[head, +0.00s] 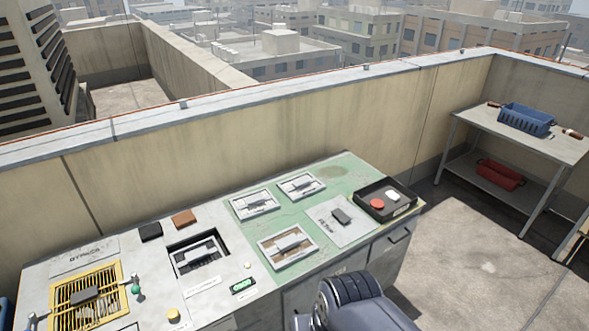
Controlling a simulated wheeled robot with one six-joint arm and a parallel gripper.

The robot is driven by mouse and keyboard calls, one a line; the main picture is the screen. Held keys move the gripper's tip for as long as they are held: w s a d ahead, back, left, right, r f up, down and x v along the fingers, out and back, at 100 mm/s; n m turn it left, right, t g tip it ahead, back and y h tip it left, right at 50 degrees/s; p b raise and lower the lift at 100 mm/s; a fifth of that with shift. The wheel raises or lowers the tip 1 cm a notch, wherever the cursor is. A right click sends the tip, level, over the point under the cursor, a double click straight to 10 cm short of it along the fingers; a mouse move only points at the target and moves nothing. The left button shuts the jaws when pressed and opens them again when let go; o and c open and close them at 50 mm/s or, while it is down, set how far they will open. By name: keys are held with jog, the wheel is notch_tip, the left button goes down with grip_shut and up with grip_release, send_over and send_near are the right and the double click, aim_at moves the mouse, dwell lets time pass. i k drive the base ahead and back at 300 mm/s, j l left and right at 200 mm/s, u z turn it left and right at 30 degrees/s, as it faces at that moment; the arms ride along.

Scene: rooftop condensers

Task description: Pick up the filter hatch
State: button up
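The filter hatch seems to be the flat light-grey plate (326,226) with a dark block handle (341,216), lying on the green part of the bench top. The lettering on it is too small to read surely, but looks like "Filter". It lies flat and nothing covers it. Part of my arm shows at the bottom, in front of the bench and below the plate. My gripper's fingers are not in view.
A black tray (411,209) with a red and a white piece is right of the plate. Framed units with light handles (286,262) lie left of it. A yellow grille (60,317) is at far left. A parapet runs behind. A shelf (570,147) stands right; floor between is clear.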

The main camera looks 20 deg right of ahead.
aim_at(341, 222)
jog(key=i+l+z, duration=0.2)
jog(key=z, duration=0.2)
jog(key=i+z, duration=0.85)
jog(key=k+j, duration=0.05)
